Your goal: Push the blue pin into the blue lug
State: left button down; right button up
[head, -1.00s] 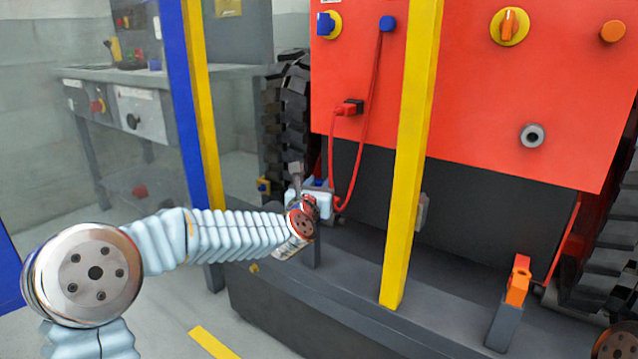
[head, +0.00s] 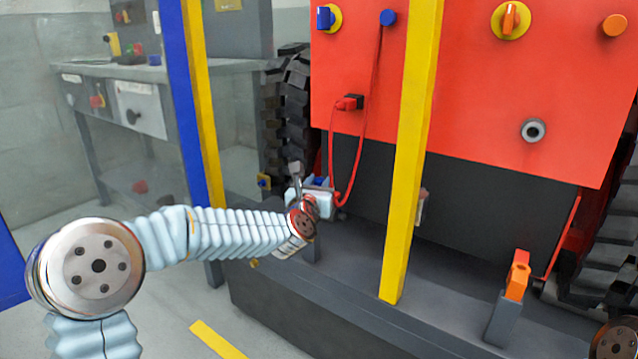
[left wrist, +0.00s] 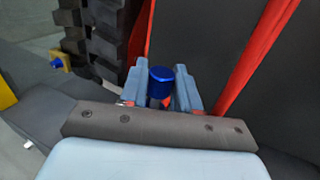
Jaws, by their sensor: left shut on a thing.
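The blue pin (left wrist: 161,78) shows its round blue head upright between the fingers in the left wrist view. My left gripper (left wrist: 161,92) is shut on it, one grey-blue finger on each side. A small red patch shows just below the blue head. In the head view my left gripper (head: 321,186) is low in front of the machine, by the left end of its grey ledge, with a bit of blue at its fingers. I cannot make out the blue lug; the gripper and wrist hide that spot, so how deep the pin sits cannot be told. My right gripper is not in view.
A yellow post (head: 408,170) stands right of my left gripper. A red cable (head: 362,150) hangs close behind it. A black tyre (head: 293,110) is behind at the left. An orange piece (head: 518,275) stands on a grey post (head: 503,320) at the right.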

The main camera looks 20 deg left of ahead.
pick_arm(q)
jog(key=shift+f, duration=0.9)
jog(key=shift+f, duration=0.4)
dwell(0.8)
jog(key=c, duration=0.7)
grip_release()
jog(key=shift+c, duration=0.2)
jog(key=shift+f, duration=0.1)
jog(key=s, duration=1.4)
jog(key=shift+d, duration=0.15)
